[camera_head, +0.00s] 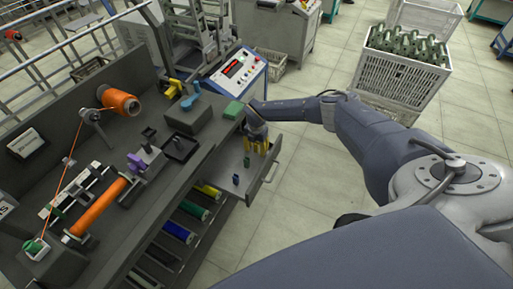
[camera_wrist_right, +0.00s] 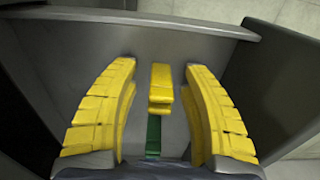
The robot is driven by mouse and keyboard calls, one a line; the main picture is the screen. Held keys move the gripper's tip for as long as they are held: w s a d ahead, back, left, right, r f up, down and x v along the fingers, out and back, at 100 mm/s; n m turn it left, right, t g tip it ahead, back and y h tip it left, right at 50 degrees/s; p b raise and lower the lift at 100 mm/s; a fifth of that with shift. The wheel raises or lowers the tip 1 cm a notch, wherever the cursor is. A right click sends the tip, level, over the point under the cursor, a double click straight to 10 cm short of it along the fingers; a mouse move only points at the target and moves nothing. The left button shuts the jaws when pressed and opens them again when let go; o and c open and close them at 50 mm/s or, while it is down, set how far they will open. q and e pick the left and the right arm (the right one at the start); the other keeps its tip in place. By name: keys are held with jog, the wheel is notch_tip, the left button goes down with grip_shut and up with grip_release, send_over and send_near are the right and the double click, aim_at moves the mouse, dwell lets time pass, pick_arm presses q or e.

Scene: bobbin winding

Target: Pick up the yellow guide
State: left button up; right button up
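My right gripper (camera_head: 262,147) reaches down into an open grey drawer (camera_head: 269,176) at the right side of the workbench. In the right wrist view its two yellow, ridged fingers (camera_wrist_right: 160,68) are spread apart, so it is open. A small yellow block-like piece, which looks like the yellow guide (camera_wrist_right: 160,83), sits between the fingers, with visible gaps on both sides. A green piece (camera_wrist_right: 153,135) shows just below it in that view. In the head view the guide cannot be told apart from the yellow fingers. My left gripper is not in view.
Small dark blue-green pieces (camera_head: 236,179) stand in the drawer. The drawer walls (camera_wrist_right: 190,26) are close around the fingers. On the bench are a green block (camera_head: 233,109), a blue piece (camera_head: 190,97), another yellow piece (camera_head: 172,88) and an orange spool (camera_head: 121,103).

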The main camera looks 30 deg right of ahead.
aim_at(256, 143)
grip_shut()
dwell(0.3)
jog(key=shift+r, duration=0.2)
notch_tip(256, 143, up, 20)
jog(key=shift+f, duration=0.15)
dwell(0.4)
